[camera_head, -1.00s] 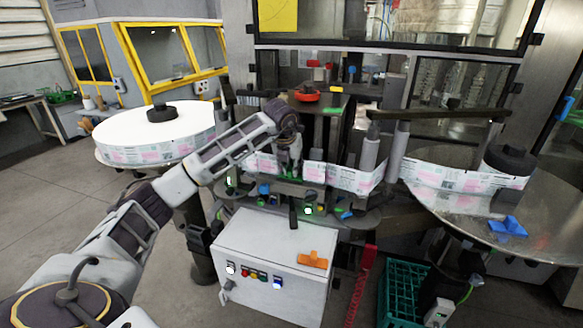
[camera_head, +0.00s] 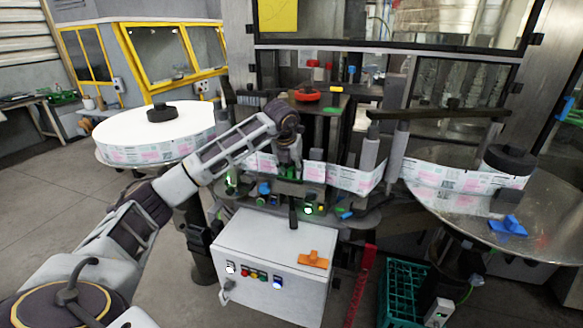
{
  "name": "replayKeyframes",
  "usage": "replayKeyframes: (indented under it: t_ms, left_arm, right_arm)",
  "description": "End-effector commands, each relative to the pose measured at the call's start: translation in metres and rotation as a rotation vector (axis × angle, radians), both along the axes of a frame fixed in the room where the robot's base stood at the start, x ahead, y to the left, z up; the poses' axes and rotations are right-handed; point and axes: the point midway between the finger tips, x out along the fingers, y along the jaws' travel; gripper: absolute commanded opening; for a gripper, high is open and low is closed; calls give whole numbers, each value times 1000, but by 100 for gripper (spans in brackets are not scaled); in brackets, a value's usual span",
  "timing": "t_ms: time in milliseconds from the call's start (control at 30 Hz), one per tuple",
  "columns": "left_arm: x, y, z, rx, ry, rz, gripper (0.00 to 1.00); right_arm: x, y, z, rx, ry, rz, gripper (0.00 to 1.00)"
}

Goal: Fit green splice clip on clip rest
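My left gripper (camera_head: 290,168) points down at the paper label web in the middle of the machine. A small green piece, which looks like the green splice clip (camera_head: 290,174), shows at its fingertips, low over the machine's deck. The fingers are small and dark here, so I cannot tell whether they are shut on the clip or apart from it. I cannot make out the clip rest for certain; the gripper and the machine parts cover that area. My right gripper is not in view.
An orange clip (camera_head: 312,260) lies on the white control box (camera_head: 255,285). A blue clip (camera_head: 508,226) lies on the right reel plate (camera_head: 550,235). The label web (camera_head: 345,178) runs past rollers beside my gripper. A green crate (camera_head: 402,290) stands on the floor.

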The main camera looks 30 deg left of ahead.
Motion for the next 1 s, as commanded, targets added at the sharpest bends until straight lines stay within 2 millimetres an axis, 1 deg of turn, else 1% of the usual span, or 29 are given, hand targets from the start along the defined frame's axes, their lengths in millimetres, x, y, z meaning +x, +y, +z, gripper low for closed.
replayKeyframes:
  t_ms: [267,467,667,1000]
  left_arm:
    - [0,0,0,1,1,0,42]
    - [-2,0,6,0,-2,0,42]
    - [-8,-2,24,0,-4,1,42]
    - [-27,-6,69,1,-4,0,42]
  right_arm:
    - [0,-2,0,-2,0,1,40]
    - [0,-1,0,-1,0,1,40]
    - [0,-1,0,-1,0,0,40]
    - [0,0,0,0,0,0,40]
